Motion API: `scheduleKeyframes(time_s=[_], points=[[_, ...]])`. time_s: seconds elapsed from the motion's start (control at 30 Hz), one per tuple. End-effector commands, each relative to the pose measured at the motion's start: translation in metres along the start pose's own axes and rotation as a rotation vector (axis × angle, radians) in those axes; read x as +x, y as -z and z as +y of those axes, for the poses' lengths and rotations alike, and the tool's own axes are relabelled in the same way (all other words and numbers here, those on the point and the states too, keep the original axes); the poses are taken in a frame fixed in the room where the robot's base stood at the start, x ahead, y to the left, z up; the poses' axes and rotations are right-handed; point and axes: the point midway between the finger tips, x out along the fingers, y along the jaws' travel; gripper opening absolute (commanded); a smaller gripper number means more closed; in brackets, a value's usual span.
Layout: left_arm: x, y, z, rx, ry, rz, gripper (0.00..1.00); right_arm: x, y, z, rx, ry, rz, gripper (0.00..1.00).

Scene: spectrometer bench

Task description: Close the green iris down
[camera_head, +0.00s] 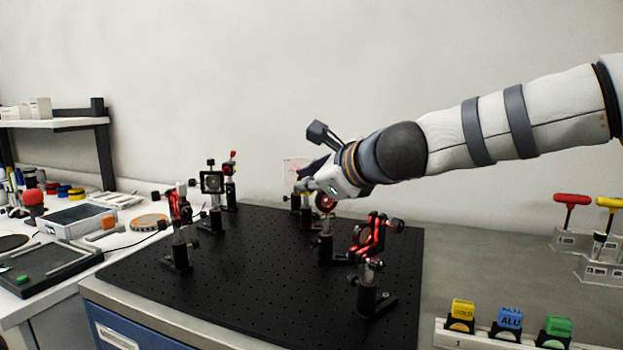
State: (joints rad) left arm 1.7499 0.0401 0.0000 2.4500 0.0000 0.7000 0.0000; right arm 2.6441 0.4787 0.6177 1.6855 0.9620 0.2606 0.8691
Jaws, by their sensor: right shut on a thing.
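My right gripper (311,186) reaches in from the right over the black breadboard (230,265). Its fingers are shut at a small post-mounted optic at the back of the board, which I take to be the iris. The fingers and wrist hide most of that part, so I cannot make out its green marking, its lever or its opening. A mount with a red ring (325,203) stands on a post just in front of the gripper. My left gripper is not in view.
A red and black mount (370,238) stands at the board's front right. Other mounts (178,210) (212,184) stand at the left. Gold, blue and green labelled blocks (510,318) sit in a holder at front right. Red and yellow handled tools (571,200) stand at right.

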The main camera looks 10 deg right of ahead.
Motion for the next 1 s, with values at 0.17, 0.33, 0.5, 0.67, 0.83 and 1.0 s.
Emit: scheduleKeyframes(time_s=[0.17, 0.33, 0.5, 0.67, 0.83, 1.0], points=[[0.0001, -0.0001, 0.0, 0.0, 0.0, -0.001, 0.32, 0.0009, 0.0009, 0.0006, -0.016, 0.002, 0.01, 0.0], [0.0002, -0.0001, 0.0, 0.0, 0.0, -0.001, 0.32, 0.0011, 0.001, 0.0009, -0.018, 0.002, 0.011, 0.0], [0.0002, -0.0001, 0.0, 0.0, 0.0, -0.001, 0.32, 0.0011, 0.0011, 0.0011, -0.017, 0.002, 0.011, 0.0], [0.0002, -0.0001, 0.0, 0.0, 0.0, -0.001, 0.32, 0.0011, 0.001, 0.0012, -0.017, 0.001, 0.011, 0.32], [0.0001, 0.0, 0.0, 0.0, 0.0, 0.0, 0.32, 0.0009, 0.0006, 0.0012, -0.017, 0.001, 0.01, 0.32], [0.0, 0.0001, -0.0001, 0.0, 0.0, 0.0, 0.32, -0.0073, -0.0004, -0.0001, -0.017, 0.003, 0.008, 0.32]])
